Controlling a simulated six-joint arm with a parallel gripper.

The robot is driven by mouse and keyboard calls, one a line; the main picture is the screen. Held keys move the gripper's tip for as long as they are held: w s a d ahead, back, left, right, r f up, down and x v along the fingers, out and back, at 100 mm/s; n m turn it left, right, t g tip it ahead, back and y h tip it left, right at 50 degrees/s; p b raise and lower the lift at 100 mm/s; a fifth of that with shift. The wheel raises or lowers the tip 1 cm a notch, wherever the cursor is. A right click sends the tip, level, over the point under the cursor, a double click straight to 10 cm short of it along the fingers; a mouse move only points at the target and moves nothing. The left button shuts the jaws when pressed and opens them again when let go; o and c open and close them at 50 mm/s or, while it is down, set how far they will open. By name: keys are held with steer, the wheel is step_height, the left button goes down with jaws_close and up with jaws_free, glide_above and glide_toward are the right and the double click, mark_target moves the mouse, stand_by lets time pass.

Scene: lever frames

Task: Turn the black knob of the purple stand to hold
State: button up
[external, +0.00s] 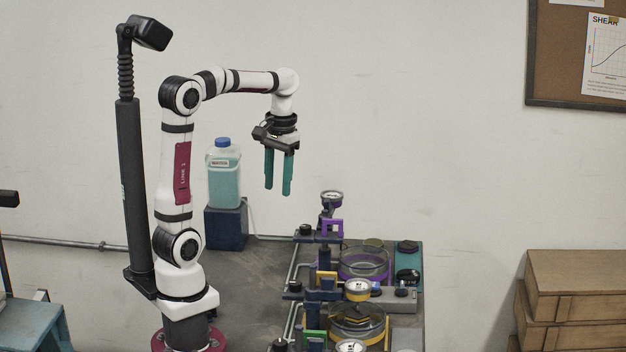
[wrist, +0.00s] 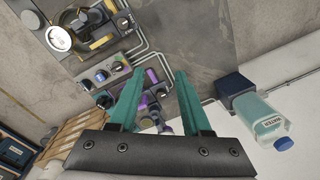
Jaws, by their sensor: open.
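In the wrist view, purple parts (wrist: 151,76) show between my fingers, partly hidden by the left finger. My gripper (external: 278,191) is open and empty, with teal fingers pointing down, above and to the left of the stand. It also shows in the wrist view (wrist: 157,78).
A yellow-ringed stand (external: 358,322) is in front of the purple one, with a green-marked one (external: 314,341) nearer still. Thin pipes run along the stands' left side. The bench's left part is clear.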

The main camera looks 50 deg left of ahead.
mark_target(305, 226)
steer(key=w+a+n, duration=0.6)
steer(key=w, duration=0.6)
steer(key=shift+h, duration=0.4)
steer(key=f, duration=1.5)
steer(key=shift+w+f, duration=0.2)
steer(key=shift+f, duration=0.2)
steer(key=shift+c, duration=0.2)
jaws_close()
